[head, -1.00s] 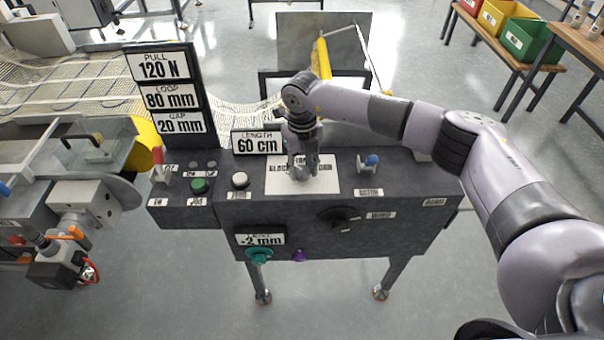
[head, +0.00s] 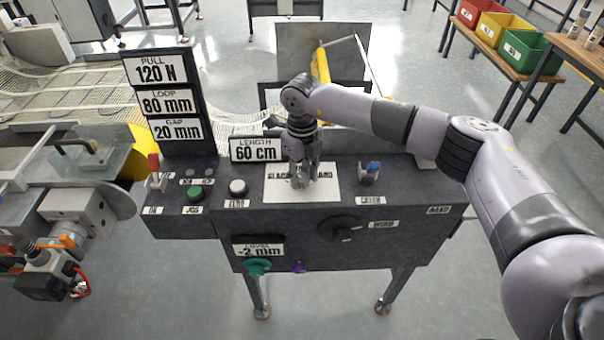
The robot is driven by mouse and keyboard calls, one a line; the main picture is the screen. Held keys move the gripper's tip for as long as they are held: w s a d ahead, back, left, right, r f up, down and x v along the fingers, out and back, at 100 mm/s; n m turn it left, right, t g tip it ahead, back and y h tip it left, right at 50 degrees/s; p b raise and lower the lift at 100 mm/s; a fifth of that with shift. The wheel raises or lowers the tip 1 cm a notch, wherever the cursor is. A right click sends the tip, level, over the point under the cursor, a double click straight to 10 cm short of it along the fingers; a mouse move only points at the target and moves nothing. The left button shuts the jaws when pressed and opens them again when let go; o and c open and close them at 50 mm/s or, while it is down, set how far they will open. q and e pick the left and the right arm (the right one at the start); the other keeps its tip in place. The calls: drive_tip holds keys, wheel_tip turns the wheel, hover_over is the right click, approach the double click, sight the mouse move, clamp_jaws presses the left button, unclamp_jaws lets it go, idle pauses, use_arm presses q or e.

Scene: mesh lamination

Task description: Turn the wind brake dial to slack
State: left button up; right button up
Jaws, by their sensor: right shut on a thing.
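My right gripper (head: 302,183) points down over a white plate (head: 327,190) on top of the dark control desk. The plate carries black lettering, partly covered by the gripper; a word like "SLACK" shows at its left and the end of another word at its right. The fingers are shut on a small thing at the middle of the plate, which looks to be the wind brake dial. The dial itself is hidden by the fingers, so I cannot tell its setting. My left gripper is not in view.
Around the plate are a white button (head: 238,188), a green button (head: 195,193), a red-handled lever (head: 155,172) and a blue-tipped switch (head: 371,172). A black knob (head: 340,229) labelled "WIND" sits on the front. The "LENGTH 60 cm" sign (head: 256,148) stands close behind the gripper.

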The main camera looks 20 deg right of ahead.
sight(302, 177)
drive_tip(key=o, duration=1.2)
drive_tip(key=shift+c, duration=0.2)
wheel_tip(302, 177, up, 12)
